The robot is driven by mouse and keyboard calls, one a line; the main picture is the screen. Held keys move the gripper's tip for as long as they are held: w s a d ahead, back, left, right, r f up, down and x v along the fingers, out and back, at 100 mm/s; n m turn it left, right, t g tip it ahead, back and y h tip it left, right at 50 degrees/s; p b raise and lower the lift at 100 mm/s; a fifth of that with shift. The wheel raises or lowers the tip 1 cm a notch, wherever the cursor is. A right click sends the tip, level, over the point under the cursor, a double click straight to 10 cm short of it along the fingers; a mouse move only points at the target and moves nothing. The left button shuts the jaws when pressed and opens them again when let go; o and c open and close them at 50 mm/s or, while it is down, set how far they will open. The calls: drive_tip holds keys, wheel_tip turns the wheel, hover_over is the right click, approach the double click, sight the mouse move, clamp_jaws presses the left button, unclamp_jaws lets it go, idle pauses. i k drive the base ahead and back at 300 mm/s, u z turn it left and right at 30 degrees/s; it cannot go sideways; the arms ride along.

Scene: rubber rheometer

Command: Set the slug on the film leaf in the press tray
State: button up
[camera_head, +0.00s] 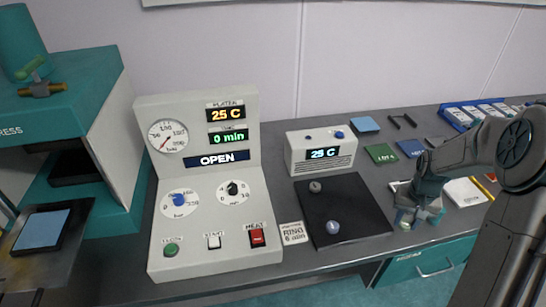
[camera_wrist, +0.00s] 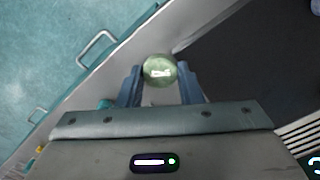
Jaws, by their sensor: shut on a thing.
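My gripper (camera_head: 418,216) is at the right of the bench, over its front edge to the right of the black mat. In the wrist view its two blue fingers (camera_wrist: 160,82) are shut on a round, pale green, shiny slug (camera_wrist: 159,69). In the head view the slug is small and partly hidden by the fingers. The press tray (camera_head: 72,228) is dark and sticks out at the far left, well away from my gripper. A blue film leaf (camera_head: 42,229) lies flat in it, with nothing on top.
The teal press (camera_head: 97,100) stands at the left. The black mat (camera_head: 352,205) carries a grey piece (camera_head: 315,187) and a pale ball-like piece (camera_head: 333,227). Coloured pads lie behind.

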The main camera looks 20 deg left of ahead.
sight(42, 228)
drive_tip(key=z, duration=0.75)
drive_tip(key=k, duration=1.95)
drive_tip(key=u, duration=1.55)
